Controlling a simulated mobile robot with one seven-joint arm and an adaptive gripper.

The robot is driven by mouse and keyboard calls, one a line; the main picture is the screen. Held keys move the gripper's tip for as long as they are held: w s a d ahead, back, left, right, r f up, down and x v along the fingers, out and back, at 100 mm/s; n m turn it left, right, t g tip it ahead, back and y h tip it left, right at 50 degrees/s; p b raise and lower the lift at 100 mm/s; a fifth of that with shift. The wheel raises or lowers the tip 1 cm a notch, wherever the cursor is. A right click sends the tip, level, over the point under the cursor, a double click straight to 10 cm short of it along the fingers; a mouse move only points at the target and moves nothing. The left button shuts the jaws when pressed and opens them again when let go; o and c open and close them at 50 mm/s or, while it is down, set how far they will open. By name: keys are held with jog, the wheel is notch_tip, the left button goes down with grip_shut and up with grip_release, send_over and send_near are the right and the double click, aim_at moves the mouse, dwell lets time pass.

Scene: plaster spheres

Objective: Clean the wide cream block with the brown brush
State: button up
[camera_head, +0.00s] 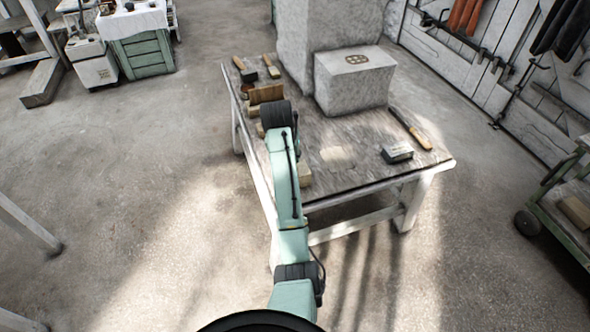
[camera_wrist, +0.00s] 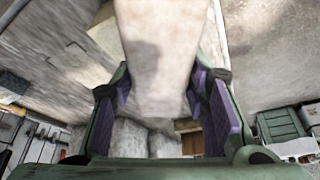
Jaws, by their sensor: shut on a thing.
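My gripper shows in the wrist view (camera_wrist: 160,108), its purple pads on both sides of a smooth pale beige piece (camera_wrist: 158,50). It is shut on this piece, which runs up out of the picture; I cannot tell whether it is the brush or a block. In the head view my arm hides the gripper. A cream block (camera_head: 304,175) shows partly beside my arm at the table's near left edge. A brown wooden piece (camera_head: 266,94) lies behind the arm at the table's left side. I cannot tell which thing is the brown brush.
The worn table (camera_head: 350,178) carries a big grey plaster block (camera_head: 350,88) at the back. A long-handled tool (camera_head: 411,129) and a small dark-sided block (camera_head: 397,153) lie on the right. Two small tools (camera_head: 246,70) (camera_head: 271,67) lie at the back left. The table's middle is mostly clear.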

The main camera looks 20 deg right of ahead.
jog(key=shift+r, duration=1.25)
jog(key=shift+r, duration=2)
